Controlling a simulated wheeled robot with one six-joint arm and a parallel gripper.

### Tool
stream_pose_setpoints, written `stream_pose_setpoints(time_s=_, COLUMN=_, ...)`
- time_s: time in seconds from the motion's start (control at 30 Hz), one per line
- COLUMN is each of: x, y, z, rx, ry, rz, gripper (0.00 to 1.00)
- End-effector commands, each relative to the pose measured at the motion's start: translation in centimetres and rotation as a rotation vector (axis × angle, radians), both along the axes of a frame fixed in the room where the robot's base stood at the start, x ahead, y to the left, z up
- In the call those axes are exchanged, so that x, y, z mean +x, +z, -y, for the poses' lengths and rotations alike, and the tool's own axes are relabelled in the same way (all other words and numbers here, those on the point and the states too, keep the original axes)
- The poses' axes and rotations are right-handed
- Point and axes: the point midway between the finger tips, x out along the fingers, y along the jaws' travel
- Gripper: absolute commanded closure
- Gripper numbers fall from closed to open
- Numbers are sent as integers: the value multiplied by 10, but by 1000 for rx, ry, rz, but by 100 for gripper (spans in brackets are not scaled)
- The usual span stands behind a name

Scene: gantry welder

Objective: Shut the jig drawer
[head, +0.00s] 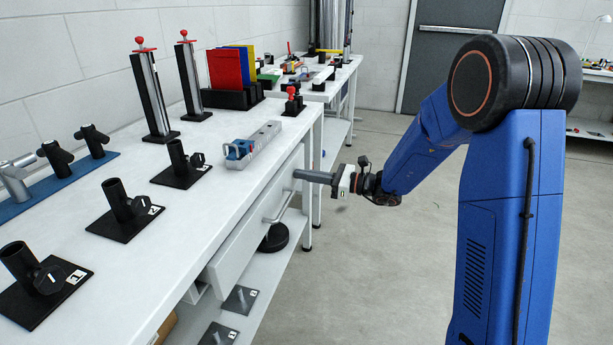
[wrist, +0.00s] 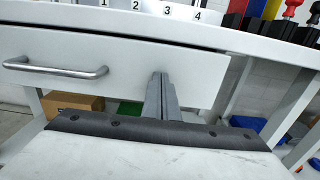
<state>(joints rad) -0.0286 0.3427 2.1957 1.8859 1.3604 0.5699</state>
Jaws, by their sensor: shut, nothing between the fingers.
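The jig drawer is under the white bench top, and its pale front panel (head: 238,246) stands out a little from the bench edge. The panel also fills the upper part of the wrist view (wrist: 130,62), with a dark gap along its top edge. Its metal bar handle (head: 281,206) shows at the left in the wrist view (wrist: 55,69). My gripper (head: 298,174) is shut and empty, its fingers pointing at the panel to the right of the handle in the wrist view (wrist: 161,76). The fingertips are at or very near the panel; I cannot tell whether they touch.
A lower shelf (head: 262,300) carries more parts. A cardboard box (wrist: 72,103) shows beneath the drawer. The floor to the right is clear.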

Motion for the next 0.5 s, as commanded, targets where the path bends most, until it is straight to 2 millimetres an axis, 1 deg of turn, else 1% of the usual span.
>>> stream_pose_setpoints(time_s=0.17, x=2, y=0, z=-5, rx=0, ry=1, rz=0, gripper=100)
stream_pose_setpoints(time_s=0.27, x=5, y=0, z=-15, rx=0, ry=2, rz=0, gripper=100)
stream_pose_setpoints(time_s=0.4, x=12, y=0, z=-35, rx=1, ry=2, rz=1, gripper=100)
stream_pose_setpoints(time_s=0.5, x=15, y=0, z=-44, rx=0, ry=2, rz=0, gripper=100)
